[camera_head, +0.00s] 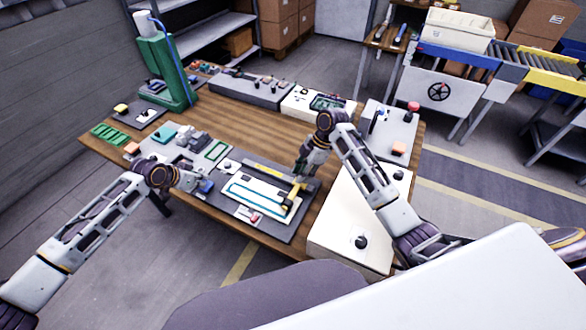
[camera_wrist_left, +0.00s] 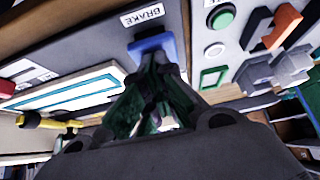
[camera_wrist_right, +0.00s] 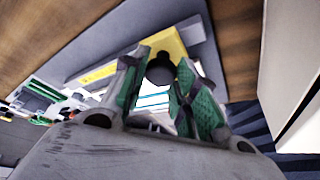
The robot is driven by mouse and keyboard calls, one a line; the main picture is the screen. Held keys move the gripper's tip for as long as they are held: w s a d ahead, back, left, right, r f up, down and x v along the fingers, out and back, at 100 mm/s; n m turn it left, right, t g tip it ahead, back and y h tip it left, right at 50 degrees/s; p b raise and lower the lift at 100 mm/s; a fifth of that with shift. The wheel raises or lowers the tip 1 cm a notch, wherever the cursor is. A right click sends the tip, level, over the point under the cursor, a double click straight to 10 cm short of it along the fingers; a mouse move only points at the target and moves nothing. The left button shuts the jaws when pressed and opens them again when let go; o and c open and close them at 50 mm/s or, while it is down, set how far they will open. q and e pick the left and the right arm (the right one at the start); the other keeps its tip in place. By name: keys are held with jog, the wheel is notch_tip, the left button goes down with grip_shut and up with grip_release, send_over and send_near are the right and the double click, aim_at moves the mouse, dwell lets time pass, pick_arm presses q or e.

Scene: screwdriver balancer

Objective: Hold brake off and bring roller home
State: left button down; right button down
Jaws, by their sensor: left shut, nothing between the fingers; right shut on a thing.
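The blue brake (camera_wrist_left: 152,44) sits on the grey panel beside a label reading BRAKE (camera_wrist_left: 142,16); it also shows in the head view (camera_head: 206,187). My left gripper (camera_wrist_left: 156,62) is shut and empty, its fingertips at the blue brake; I cannot tell how firmly they press. The roller (camera_head: 289,204), yellow with dark parts, stands at the right end of the white board with a blue-outlined strip (camera_head: 248,190). My right gripper (camera_wrist_right: 160,72) is shut on the roller's dark knob, with the yellow part (camera_wrist_right: 168,44) just beyond. The fingers partly hide the knob.
A green button (camera_wrist_left: 222,18) and grey blocks (camera_wrist_left: 278,72) are near the left gripper. A cream box (camera_head: 340,240) stands right of the panel. A tall green stand (camera_head: 165,75) is at the back left. Bare wooden tabletop lies behind the panel.

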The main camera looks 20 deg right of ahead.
pick_arm(q)
jog(key=shift+f, duration=0.1)
pick_arm(e)
jog(key=shift+s+d, duration=0.4)
jog(key=shift+d, duration=0.15)
pick_arm(q)
jog(key=shift+a+f, duration=0.1)
pick_arm(e)
jog(key=shift+s+d, duration=0.1)
jog(key=c, duration=1.5)
grip_release()
pick_arm(q)
jog(key=shift+s+d, duration=0.1)
jog(key=shift+d, duration=0.1)
pick_arm(e)
jog(key=o, duration=0.4)
jog(key=shift+s+d, duration=0.1)
jog(key=shift+s, duration=0.05)
jog(key=shift+v, duration=5.95)
pick_arm(q)
jog(key=shift+a, duration=0.1)
